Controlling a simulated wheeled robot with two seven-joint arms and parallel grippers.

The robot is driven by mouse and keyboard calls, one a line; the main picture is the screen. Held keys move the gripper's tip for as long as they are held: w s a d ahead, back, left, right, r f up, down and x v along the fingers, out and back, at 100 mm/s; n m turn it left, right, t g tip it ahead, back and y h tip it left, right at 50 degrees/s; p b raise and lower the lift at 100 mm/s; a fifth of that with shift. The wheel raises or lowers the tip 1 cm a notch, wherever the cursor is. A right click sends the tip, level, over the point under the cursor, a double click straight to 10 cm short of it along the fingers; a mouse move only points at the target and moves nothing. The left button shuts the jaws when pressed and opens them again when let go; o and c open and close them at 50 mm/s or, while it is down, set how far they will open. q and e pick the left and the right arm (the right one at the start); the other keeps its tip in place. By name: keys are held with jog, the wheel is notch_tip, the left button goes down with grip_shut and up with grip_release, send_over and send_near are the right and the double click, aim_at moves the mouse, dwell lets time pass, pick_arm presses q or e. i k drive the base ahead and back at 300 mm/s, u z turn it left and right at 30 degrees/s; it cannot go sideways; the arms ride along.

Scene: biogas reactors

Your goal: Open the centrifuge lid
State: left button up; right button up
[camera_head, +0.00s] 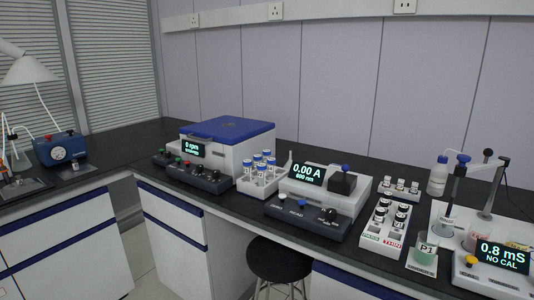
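The centrifuge (227,150) is a white box on the black bench, left of the middle in the head view. Its blue lid (228,129) lies flat on top and looks shut. A small display on its front reads "0 rpm", and a control panel (197,176) with several knobs or buttons sits in front. Neither of my grippers shows in this view.
A rack (263,178) of blue-capped tubes stands right of the centrifuge, then a photometer (325,190), a vial rack (389,225) and a conductivity meter (494,262). A blue pump device (62,147) stands at the left. A black stool (277,260) is before the bench.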

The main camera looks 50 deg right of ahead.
aim_at(228, 129)
jog(key=z, duration=0.85)
jog(key=i, duration=1.3)
jog(key=z, duration=0.8)
